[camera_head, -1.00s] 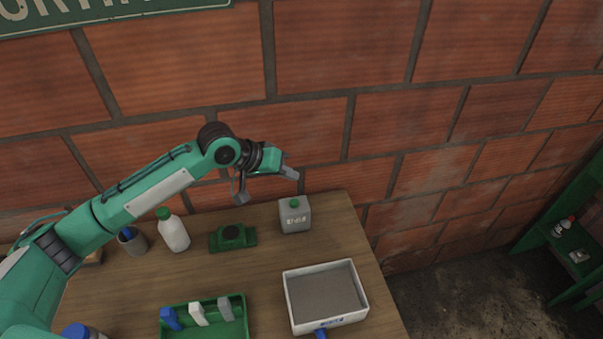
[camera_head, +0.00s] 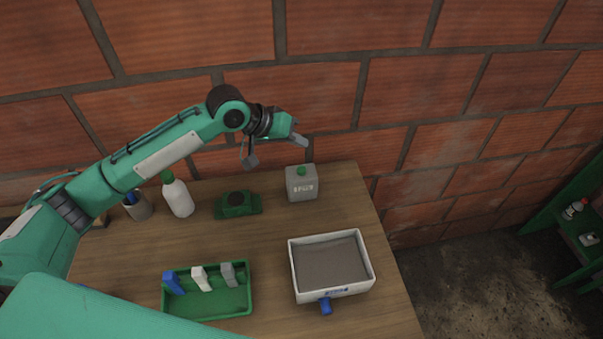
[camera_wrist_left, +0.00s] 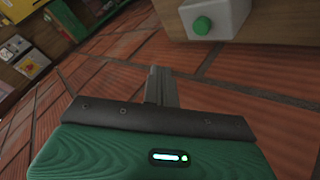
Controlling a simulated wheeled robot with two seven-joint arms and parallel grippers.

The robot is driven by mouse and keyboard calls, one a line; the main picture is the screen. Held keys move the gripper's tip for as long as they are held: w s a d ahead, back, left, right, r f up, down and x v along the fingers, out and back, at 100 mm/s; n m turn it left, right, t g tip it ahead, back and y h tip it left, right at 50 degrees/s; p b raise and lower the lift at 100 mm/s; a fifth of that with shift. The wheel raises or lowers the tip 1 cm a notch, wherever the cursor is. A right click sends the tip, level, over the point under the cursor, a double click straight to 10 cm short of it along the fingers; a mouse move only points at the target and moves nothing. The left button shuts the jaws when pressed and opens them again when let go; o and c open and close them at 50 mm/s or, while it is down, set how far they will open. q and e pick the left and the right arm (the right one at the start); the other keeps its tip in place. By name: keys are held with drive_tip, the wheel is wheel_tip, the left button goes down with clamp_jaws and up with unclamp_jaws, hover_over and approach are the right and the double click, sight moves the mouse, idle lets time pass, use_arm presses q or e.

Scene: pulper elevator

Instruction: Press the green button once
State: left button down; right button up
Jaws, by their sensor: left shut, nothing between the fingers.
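The green button (camera_head: 301,171) sits on top of a small grey box (camera_head: 302,187) with dark lettering, at the back right of the wooden table. In the left wrist view the green button (camera_wrist_left: 203,26) shows on the pale face of the box (camera_wrist_left: 232,18), near the top edge and right of centre. My left gripper (camera_head: 302,141) is shut and empty, above the box in the head view and apart from the button. Its shut fingers (camera_wrist_left: 161,87) show in the wrist view, below and left of the button. My right gripper is not in view.
A white bottle (camera_head: 179,198), a dark green object (camera_head: 238,205) and a cup (camera_head: 137,206) stand along the back. A green tray (camera_head: 228,305) holds several blocks. A white-rimmed bin (camera_head: 368,268) is in front of the box. A brick wall (camera_head: 320,95) rises behind.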

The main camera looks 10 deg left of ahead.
use_arm(q)
drive_tip(key=b, duration=0.4)
hover_over(298, 171)
wheel_tip(298, 171, down, 4)
drive_tip(key=shift+a+f, duration=0.1)
drive_tip(key=shift+f, duration=1.2)
idle(0.4)
drive_tip(key=shift+f, duration=0.4)
